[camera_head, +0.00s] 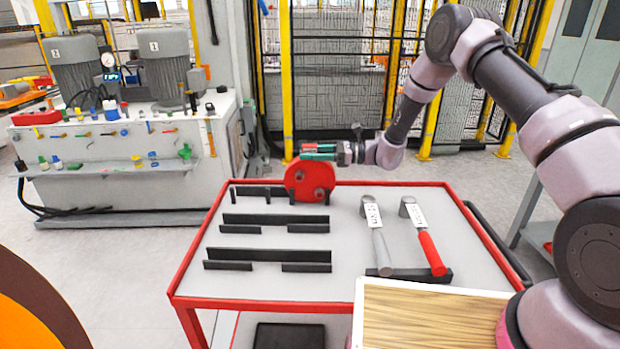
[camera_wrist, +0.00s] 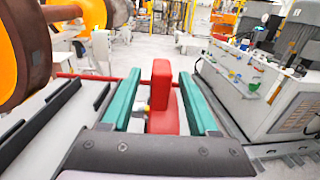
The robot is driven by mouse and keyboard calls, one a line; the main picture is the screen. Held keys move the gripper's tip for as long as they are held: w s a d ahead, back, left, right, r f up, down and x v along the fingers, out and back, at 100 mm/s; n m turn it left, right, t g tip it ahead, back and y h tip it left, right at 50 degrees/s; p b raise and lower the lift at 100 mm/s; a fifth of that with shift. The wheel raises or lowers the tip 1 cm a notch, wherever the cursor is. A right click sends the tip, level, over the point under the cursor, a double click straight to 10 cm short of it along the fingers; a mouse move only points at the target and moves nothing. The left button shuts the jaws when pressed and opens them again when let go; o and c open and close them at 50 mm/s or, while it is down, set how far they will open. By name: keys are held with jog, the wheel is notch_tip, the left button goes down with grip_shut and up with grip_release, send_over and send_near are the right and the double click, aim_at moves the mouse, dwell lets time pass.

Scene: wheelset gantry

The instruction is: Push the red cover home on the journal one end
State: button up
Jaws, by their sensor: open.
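The red cover (camera_head: 309,181) is a round disc with two darker round spots. It stands upright at the back rack on the red-edged table, at the rack's right end. My gripper (camera_head: 308,150) is at the top of the cover, with teal fingers. In the wrist view my gripper (camera_wrist: 159,78) is open, one finger on each side of the cover's red upright block (camera_wrist: 160,90), with gaps visible. A wheelset with an orange wheel (camera_wrist: 12,50) and brown rim shows at the wrist view's left. I cannot tell which journal is end one.
The table (camera_head: 345,232) carries several black rack strips (camera_head: 270,255) and two labelled tools, one grey-handled (camera_head: 381,250), one red-handled (camera_head: 432,252). A hydraulic unit (camera_head: 110,150) stands behind left. Yellow-posted fencing (camera_head: 340,90) is behind. A wood-topped box (camera_head: 430,318) is in front.

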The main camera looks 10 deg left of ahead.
grip_shut()
dwell(1.4)
